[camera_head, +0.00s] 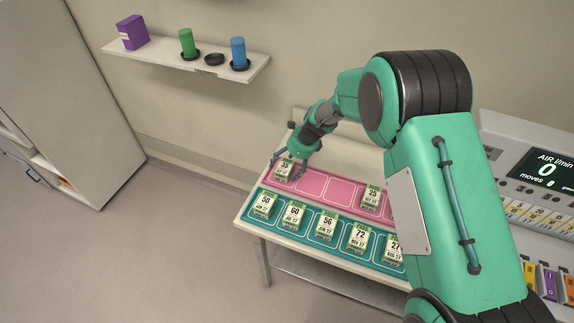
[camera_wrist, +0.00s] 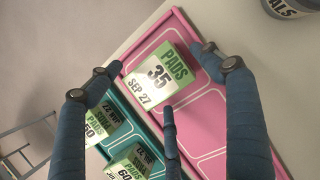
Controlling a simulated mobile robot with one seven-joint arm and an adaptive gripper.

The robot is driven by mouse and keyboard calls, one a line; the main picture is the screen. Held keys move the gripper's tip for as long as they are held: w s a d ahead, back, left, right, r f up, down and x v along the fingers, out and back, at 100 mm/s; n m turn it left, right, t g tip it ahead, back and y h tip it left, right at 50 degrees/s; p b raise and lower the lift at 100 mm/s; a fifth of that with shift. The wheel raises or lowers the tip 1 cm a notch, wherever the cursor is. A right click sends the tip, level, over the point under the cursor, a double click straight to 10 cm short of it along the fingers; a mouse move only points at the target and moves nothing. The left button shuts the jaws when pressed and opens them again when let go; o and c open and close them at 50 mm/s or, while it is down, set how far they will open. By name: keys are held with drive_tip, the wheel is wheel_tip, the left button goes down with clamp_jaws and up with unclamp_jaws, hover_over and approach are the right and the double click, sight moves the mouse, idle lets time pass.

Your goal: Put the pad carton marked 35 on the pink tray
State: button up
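The pad carton marked 35 (camera_head: 284,170), white with a green PADS band, sits in the leftmost cell of the pink tray (camera_head: 312,186). In the wrist view the carton (camera_wrist: 157,76) shows its label, turned a little against the cell outline of the pink tray (camera_wrist: 208,105). My gripper (camera_head: 287,167) is right over the carton, its blue fingers spread to either side. In the wrist view my gripper (camera_wrist: 168,66) looks open, the right fingers a little apart from the carton. The carton's underside is hidden.
A carton marked 25 (camera_head: 372,198) is on the pink tray. The teal tray (camera_head: 271,223) in front holds several cartons, including 50 (camera_head: 264,204) and 60 (camera_head: 293,215). A wall shelf (camera_head: 160,54) holds a purple box and green and blue containers. A console (camera_head: 542,168) is at right.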

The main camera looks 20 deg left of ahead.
drive_tip(key=shift+r, duration=0.1)
drive_tip(key=p+v, duration=0.1)
drive_tip(key=v, duration=1.1)
idle(0.9)
drive_tip(key=s+d+r+n+t, duration=0.1)
drive_tip(key=s+d+r+n, duration=0.2)
drive_tip(key=d+r, duration=0.5)
drive_tip(key=s+d+r+n+t+h, duration=0.1)
drive_tip(key=s+d+r+n, duration=0.15)
drive_tip(key=d+r, duration=0.55)
drive_tip(key=s+d+r+n+t, duration=0.1)
drive_tip(key=s+d+r+n, duration=0.2)
drive_tip(key=d+r, duration=0.45)
drive_tip(key=s+d+r+n+t+h, duration=0.1)
drive_tip(key=s+d+r+n, duration=0.2)
drive_tip(key=s+d, duration=0.8)
drive_tip(key=s+d+r+n+t+h, duration=0.1)
drive_tip(key=s+d+r+n+h, duration=0.1)
drive_tip(key=s+d+n, duration=0.4)
drive_tip(key=s+d, duration=0.5)
drive_tip(key=s, duration=0.4)
drive_tip(key=shift+s+r+t, duration=0.15)
drive_tip(key=shift+r+t, duration=0.25)
